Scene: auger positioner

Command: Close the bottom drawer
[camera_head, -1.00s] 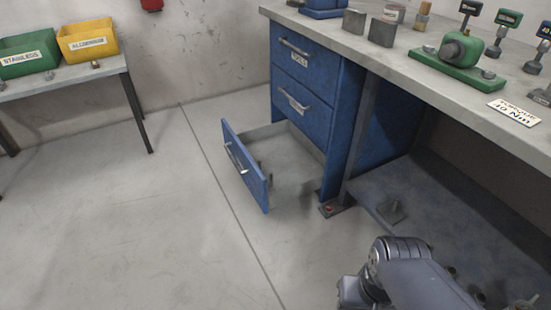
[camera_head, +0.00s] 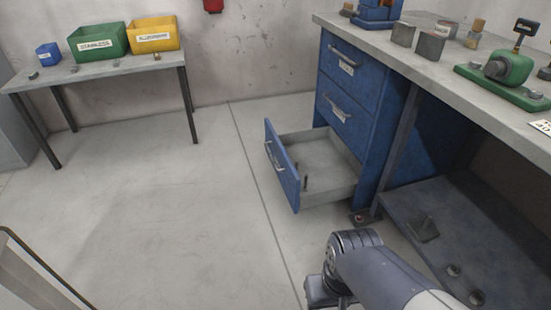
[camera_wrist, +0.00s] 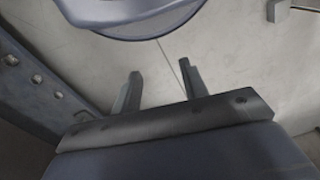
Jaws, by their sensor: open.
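The bottom drawer (camera_head: 282,170) of the blue cabinet is pulled well out. Its blue front with a metal handle (camera_head: 273,156) faces left, and its grey inside (camera_head: 325,162) shows a small dark upright item near the front. The two drawers above, the top one (camera_head: 345,68) and the middle one (camera_head: 342,108), are shut. My arm is in the lower right of the head view, apart from the drawer. My gripper (camera_wrist: 158,82) shows in the wrist view with its two fingers apart and nothing between them.
The workbench (camera_head: 450,70) above carries a green device (camera_head: 508,68) and several small items. A lower shelf (camera_head: 450,230) holds small parts. A side table (camera_head: 100,72) with green, yellow and blue bins stands at the back left. Open floor (camera_head: 170,200) lies left of the drawer.

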